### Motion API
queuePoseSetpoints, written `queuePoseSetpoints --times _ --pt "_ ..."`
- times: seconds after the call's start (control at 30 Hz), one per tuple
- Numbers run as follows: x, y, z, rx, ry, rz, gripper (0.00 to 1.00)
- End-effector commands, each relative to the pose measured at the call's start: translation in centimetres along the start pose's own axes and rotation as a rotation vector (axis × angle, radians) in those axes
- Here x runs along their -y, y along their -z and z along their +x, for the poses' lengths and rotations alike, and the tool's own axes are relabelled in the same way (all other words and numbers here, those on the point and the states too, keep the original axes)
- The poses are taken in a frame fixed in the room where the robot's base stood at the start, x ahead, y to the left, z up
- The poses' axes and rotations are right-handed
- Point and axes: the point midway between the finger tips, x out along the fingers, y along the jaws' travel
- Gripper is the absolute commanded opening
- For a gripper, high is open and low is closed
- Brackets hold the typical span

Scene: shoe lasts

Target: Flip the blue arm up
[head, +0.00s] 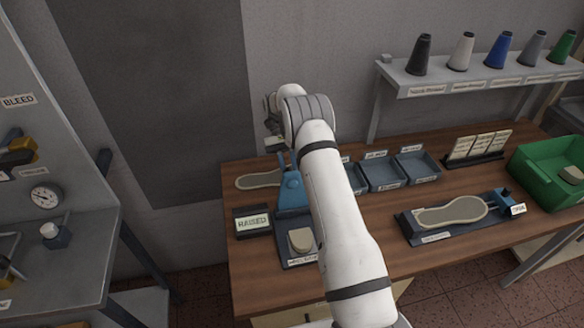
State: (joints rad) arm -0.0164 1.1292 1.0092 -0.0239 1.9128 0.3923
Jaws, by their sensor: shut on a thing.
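The blue arm (283,163) stands up from a blue stand (293,194) at the left of the wooden bench. A small sign beside it (253,222) reads RAISED. My gripper (275,143) is small and partly hidden by my own white arm. It is at the top of the blue arm and shut on it. A pale shoe-last piece (301,239) sits on the dark base (298,259) in front of the stand. My arm covers the right side of this device.
A flat sole (260,180) lies behind the sign. Blue-grey trays (418,166) stand behind my arm. A clamp board with a sole (452,212) and a green crate (545,178) are to the right. A thread shelf (480,80) hangs above. A grey cabinet (60,190) stands left.

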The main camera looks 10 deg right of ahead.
Motion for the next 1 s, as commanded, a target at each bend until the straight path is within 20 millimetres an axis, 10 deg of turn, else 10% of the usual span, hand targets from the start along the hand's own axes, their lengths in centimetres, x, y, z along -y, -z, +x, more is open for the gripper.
queuePoseSetpoints --times 0.4,0.43,0.67,1.0 --pt "0.67 0.12 0.57 0.019 -0.002 -0.007 0.0" --pt "0.67 0.13 0.57 0.019 -0.002 -0.007 0.21" --pt "0.46 0.12 0.38 0.015 0.001 -0.005 0.4" --pt "0.12 0.0 0.18 0.004 0.005 -0.002 0.42"
